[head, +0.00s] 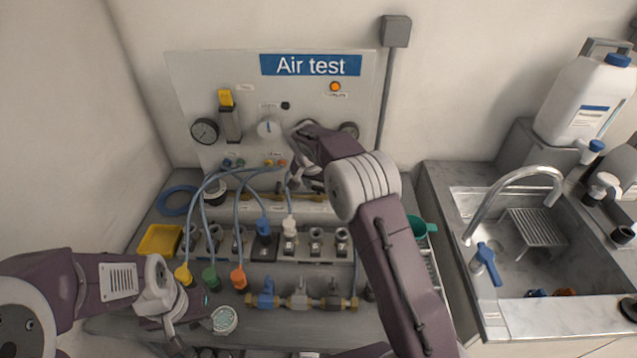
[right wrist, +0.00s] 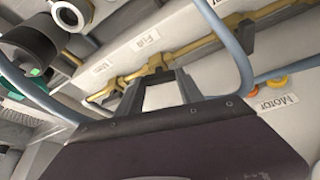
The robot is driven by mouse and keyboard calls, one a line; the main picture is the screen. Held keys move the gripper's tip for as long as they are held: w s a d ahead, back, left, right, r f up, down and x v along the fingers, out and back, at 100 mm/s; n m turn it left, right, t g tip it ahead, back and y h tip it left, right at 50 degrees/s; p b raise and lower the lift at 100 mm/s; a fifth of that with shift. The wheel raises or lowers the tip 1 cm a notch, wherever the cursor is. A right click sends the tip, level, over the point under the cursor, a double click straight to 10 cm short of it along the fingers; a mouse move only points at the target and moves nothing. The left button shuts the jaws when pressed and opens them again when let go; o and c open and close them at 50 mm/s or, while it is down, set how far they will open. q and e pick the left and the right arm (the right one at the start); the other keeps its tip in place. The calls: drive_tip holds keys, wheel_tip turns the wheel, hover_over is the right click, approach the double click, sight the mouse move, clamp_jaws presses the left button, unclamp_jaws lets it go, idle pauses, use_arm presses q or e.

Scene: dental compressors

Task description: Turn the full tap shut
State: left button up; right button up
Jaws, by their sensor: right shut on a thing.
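The full tap (right wrist: 156,62) is a small brass tap on a brass pipe, below the white "Full" label (right wrist: 147,38) in the right wrist view. My right gripper (right wrist: 160,78) is shut on its handle, with the fingertips at the pipe. In the head view my right gripper (head: 303,180) reaches to the brass pipe (head: 268,194) under the Air test panel, and its arm hides the tap. The exact angle of the tap handle is unclear. My left gripper (head: 187,324) is low at the left, over the bench front, away from the pipe; its jaws are unclear.
Blue-grey hoses (head: 238,195) loop close to my right gripper. The Air test panel (head: 215,75) stands behind it with gauges. A sink (head: 510,245) is at the right.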

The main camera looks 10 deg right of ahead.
drive_tip(key=m+p, duration=0.1)
drive_tip(key=m+g+h+p, duration=0.1)
drive_tip(key=m, duration=0.1)
drive_tip(key=shift+w+a+r+m+p, duration=0.2)
drive_tip(key=shift+m+p, duration=0.1)
drive_tip(key=shift+p, duration=0.1)
drive_tip(key=shift+m+g+p, duration=0.3)
drive_tip(key=shift+m+p, duration=0.7)
drive_tip(key=shift+p, duration=0.15)
drive_tip(key=shift+f+m+g+h+p, duration=0.15)
drive_tip(key=shift+m+g+h+p, duration=0.15)
drive_tip(key=shift+m+p, duration=0.5)
drive_tip(key=shift+w, duration=0.1)
drive_tip(key=o, duration=1.4)
drive_tip(key=v, duration=0.9)
